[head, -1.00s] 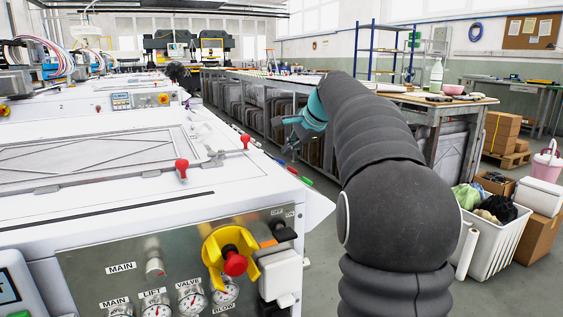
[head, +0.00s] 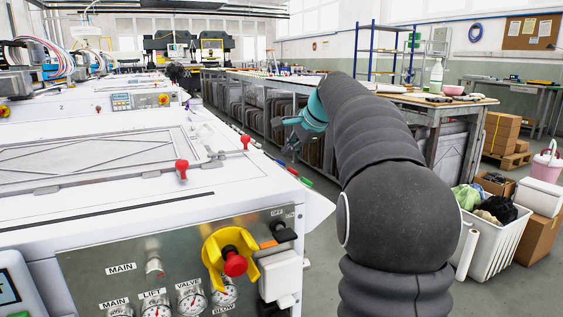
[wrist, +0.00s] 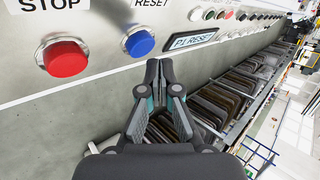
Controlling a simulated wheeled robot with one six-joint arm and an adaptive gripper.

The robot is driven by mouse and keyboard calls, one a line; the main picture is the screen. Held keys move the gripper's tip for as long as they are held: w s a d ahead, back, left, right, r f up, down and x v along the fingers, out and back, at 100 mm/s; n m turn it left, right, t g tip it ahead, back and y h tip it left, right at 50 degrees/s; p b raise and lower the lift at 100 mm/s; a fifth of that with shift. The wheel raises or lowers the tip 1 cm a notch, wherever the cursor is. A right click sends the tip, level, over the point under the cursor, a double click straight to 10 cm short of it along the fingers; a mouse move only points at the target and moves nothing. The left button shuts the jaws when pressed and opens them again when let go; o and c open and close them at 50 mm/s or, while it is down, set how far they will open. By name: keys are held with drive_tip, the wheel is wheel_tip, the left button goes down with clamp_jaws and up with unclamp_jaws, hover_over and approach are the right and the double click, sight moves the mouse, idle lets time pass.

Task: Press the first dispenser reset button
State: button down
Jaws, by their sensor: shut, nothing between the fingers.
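In the wrist view a panel runs along the top with a red button (wrist: 66,57) marked STOP and a blue button (wrist: 139,41) marked RESET. I cannot tell whether the tips touch the panel. In the head view my gripper (head: 291,143) is small and far off, beside the long bench.
More buttons (wrist: 243,16) follow along the panel to the right. Dark racked panels (wrist: 215,97) stand below it. In the head view a white machine (head: 110,185) with red-knobbed clamps fills the left, and a crate of cloths (head: 490,245) stands on the right.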

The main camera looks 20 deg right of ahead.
drive_tip(key=shift+a+f, duration=0.1)
drive_tip(key=shift+f, duration=0.05)
drive_tip(key=shift+a+f, duration=0.15)
drive_tip(key=shift+f, duration=0.05)
drive_tip(key=shift+a+f+b, duration=0.3)
drive_tip(key=shift+f+b, duration=0.05)
drive_tip(key=shift+f, duration=0.1)
idle(1.2)
drive_tip(key=shift+r, duration=0.1)
drive_tip(key=shift+d+r+p, duration=0.55)
drive_tip(key=shift+r+p, duration=0.15)
drive_tip(key=shift+p, duration=0.35)
drive_tip(key=d+r+p, duration=0.1)
drive_tip(key=r+p, duration=0.1)
drive_tip(key=shift+d+r+p, duration=0.1)
drive_tip(key=shift+d+p, duration=0.05)
drive_tip(key=shift+p, duration=0.15)
drive_tip(key=shift+d+r+p, duration=0.8)
drive_tip(key=shift+r+p, duration=0.1)
drive_tip(key=shift+p, duration=0.3)
